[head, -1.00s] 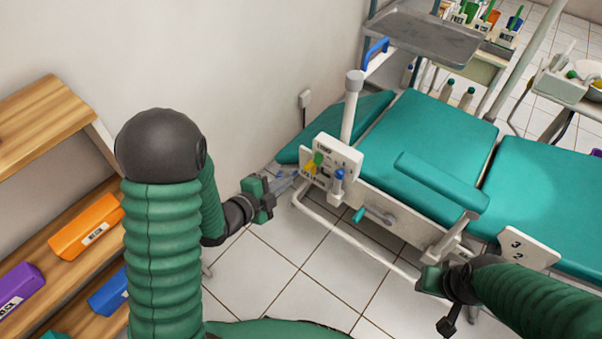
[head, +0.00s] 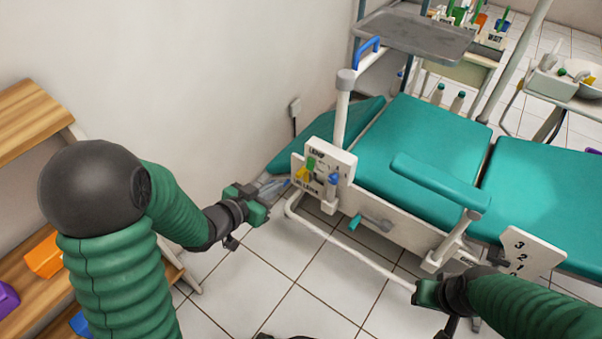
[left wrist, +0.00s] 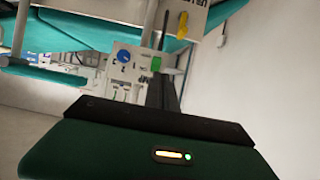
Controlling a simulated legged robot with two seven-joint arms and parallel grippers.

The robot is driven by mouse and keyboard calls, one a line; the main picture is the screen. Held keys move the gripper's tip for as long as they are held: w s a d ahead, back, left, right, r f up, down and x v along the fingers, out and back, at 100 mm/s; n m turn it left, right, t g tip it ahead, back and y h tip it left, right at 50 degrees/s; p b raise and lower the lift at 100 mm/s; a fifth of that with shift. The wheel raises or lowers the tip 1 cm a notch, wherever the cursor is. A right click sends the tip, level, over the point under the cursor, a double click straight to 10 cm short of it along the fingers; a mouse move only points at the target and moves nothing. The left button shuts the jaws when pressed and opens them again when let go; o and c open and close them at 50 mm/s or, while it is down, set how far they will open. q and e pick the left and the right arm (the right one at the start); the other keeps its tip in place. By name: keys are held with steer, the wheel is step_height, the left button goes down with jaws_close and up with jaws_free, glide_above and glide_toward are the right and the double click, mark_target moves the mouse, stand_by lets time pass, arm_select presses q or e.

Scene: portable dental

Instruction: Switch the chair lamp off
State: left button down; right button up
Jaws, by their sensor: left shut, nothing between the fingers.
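A white switch panel (head: 343,162) marked LAMP is on the near side of the teal dental chair (head: 415,145). It carries a green part (head: 310,165), a yellow part (head: 302,177) and a blue-topped part (head: 332,181). My left gripper (head: 286,184) is shut and empty, its tips just left of the panel near the yellow part; I cannot tell whether they touch. In the left wrist view, a yellow lever (left wrist: 183,25), blue knob (left wrist: 123,57) and green part (left wrist: 156,63) show beyond the dark fingers. My right gripper (head: 425,293) is below the armrest; its jaw opening is unclear.
A white rail (head: 350,255) runs low along the chair's near side, with a teal-handled crank (head: 356,221) above it. A number plate (head: 530,252) stands at the right. A metal tray (head: 418,35) is behind. Wooden shelves (head: 30,120) stand left. Tiled floor lies clear between.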

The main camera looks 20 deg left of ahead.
arm_select(q)
steer(key=b, duration=0.5)
glide_toward(309, 164)
steer(key=w+d+f, duration=0.1)
steer(key=w+f, duration=0.3)
steer(key=shift+x, duration=0.75)
steer(key=shift+d, duration=0.1)
steer(key=shift+w+d+r+t, duration=0.1)
steer(key=shift+r+t, duration=0.1)
steer(key=shift+r, duration=0.2)
steer(key=shift+w+r+t, duration=0.15)
steer(key=shift+r+t, duration=0.05)
steer(key=shift+r, duration=0.2)
